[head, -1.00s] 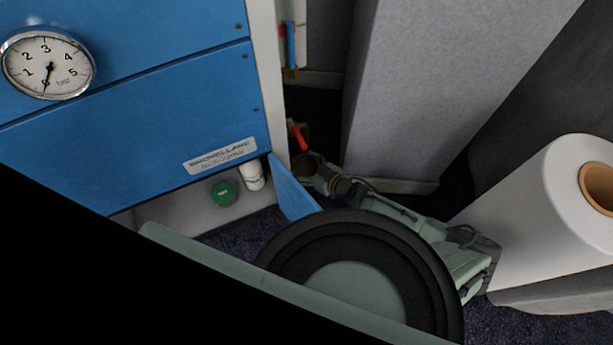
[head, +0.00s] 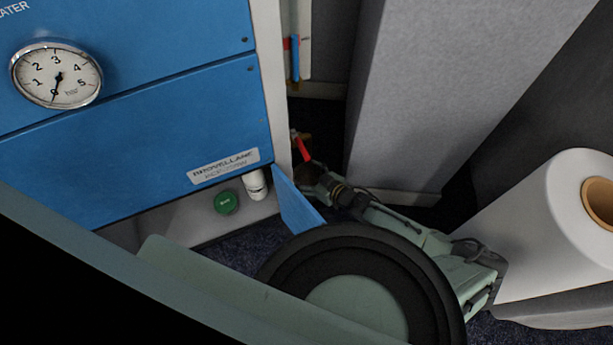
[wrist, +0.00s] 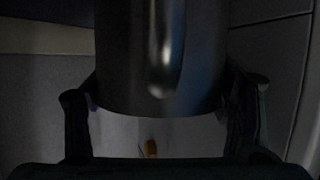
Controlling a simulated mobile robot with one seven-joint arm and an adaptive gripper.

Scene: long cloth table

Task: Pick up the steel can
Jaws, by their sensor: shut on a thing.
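The steel can (wrist: 160,50) fills the upper middle of the wrist view as a dark, shiny cylinder with a bright vertical streak and a rounded lower edge. My gripper (wrist: 163,97) has one finger on each side of the can, shut on it near that edge. The rest of the can runs out of the top of the picture. In the head view my arm reaches away into the dark gap beside the blue cabinet. The fingers and the can cannot be made out clearly there.
The blue cabinet (head: 130,140) with a round gauge (head: 57,75) stands at left. A red lever (head: 303,149) is close to my arm's far end. A grey panel (head: 440,90) stands behind the arm, and a large white roll (head: 545,240) is at right.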

